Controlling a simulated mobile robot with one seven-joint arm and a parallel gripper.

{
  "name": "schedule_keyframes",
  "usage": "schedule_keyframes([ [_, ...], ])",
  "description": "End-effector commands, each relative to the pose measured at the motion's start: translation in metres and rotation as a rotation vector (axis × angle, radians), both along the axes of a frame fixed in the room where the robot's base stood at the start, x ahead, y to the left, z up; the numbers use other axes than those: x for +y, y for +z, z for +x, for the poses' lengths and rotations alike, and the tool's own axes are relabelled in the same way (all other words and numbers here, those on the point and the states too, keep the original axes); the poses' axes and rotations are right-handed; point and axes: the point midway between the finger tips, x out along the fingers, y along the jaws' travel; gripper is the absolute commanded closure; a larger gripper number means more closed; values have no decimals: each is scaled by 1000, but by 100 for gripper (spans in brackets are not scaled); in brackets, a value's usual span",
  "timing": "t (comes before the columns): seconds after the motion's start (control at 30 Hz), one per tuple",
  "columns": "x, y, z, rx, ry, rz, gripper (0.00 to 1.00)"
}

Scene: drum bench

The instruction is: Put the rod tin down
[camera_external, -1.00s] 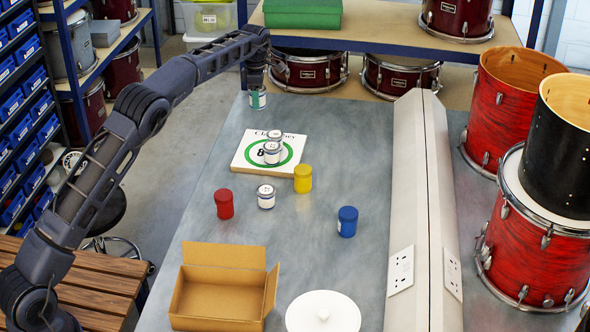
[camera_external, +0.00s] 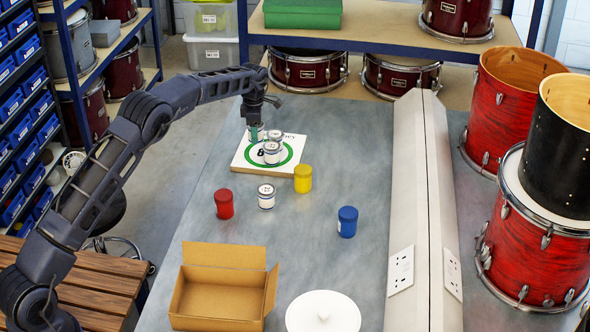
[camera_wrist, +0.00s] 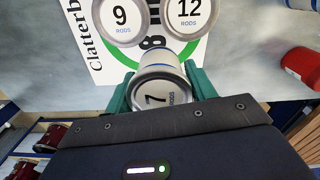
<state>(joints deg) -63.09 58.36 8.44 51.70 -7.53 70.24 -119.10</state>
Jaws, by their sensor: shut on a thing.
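My gripper (camera_wrist: 160,92) has green fingers shut on a white rod tin (camera_wrist: 160,65) whose lid reads 7 RODS. In the external view my gripper (camera_external: 256,127) holds it over the back left part of a white square board (camera_external: 240,162) with a green ring. I cannot tell whether its base touches the board. Two more white rod tins stand together on the board: the 9 tin (camera_wrist: 120,16) and the 12 tin (camera_wrist: 188,10). The held tin is close to them; a thin gap or touch is hard to tell.
On the bench (camera_external: 200,245) stand a red tin (camera_external: 224,204), a white tin (camera_external: 266,197), a blue tin (camera_external: 347,222) and a yellow tin (camera_external: 303,179) at the board's right corner. An open cardboard box (camera_external: 222,300) and a white lid (camera_external: 323,313) are in front. A grey trunking (camera_external: 420,190) bounds the right.

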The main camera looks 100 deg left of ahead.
Motion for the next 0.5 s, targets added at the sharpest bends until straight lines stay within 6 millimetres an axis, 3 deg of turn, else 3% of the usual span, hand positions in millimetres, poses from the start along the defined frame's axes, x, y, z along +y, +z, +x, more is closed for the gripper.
schedule_keyframes([
  [0.5, 0, -57, 0, 0, -1, -1, 72],
])
